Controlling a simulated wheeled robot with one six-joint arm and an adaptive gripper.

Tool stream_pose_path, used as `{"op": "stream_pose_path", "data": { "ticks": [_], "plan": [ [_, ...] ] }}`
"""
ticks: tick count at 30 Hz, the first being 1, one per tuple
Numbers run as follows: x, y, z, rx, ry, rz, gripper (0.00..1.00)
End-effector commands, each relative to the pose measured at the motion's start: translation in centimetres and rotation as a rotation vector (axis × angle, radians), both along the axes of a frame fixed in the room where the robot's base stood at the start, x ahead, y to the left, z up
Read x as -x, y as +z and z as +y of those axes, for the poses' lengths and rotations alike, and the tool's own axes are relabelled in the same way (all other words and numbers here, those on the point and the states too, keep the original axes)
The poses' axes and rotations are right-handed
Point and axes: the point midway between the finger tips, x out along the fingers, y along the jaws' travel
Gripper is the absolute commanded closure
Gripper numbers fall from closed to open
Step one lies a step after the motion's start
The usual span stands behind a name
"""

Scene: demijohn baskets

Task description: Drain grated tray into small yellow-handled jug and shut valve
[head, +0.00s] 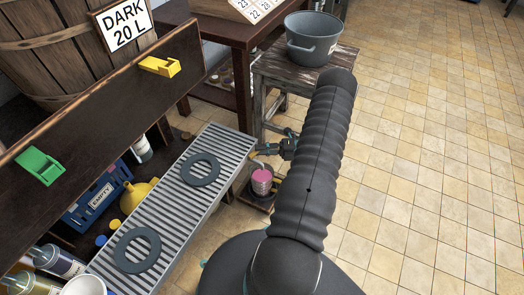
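The grated tray (215,150) is a long grey slatted trough running diagonally below the dark shelf, with two dark rings lying on its grate. A small metallic jug (262,187) with pink liquid showing at its top stands low by the tray's right side. My arm hides what lies to its right, and I cannot make out a yellow handle on it. A small yellowish part (252,158), perhaps the valve, shows at the tray's edge above the jug. My gripper (270,149) is close to it, small and partly behind my arm. I cannot tell whether its fingers are open, or touching anything.
A dark shelf (110,110) carries a green clip, a yellow clip and a wooden barrel marked DARK 20 L. A blue crate (98,195), yellow funnel (137,194) and bottles sit beneath. A grey bucket (313,40) stands on a wooden stool behind. The tiled floor at right is clear.

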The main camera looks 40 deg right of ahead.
Motion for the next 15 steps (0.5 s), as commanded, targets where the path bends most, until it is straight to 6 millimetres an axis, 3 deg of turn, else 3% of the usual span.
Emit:
{"op": "stream_pose_path", "data": {
  "ticks": [1,3,15],
  "plan": [
    [0.0,-0.04,0.05,-0.001,0.0,0.001,0.73],
    [0.01,-0.03,0.04,-0.001,0.0,0.001,0.6],
    [0.57,-0.03,-0.79,0.001,-0.004,-0.001,0.6]
  ]
}}
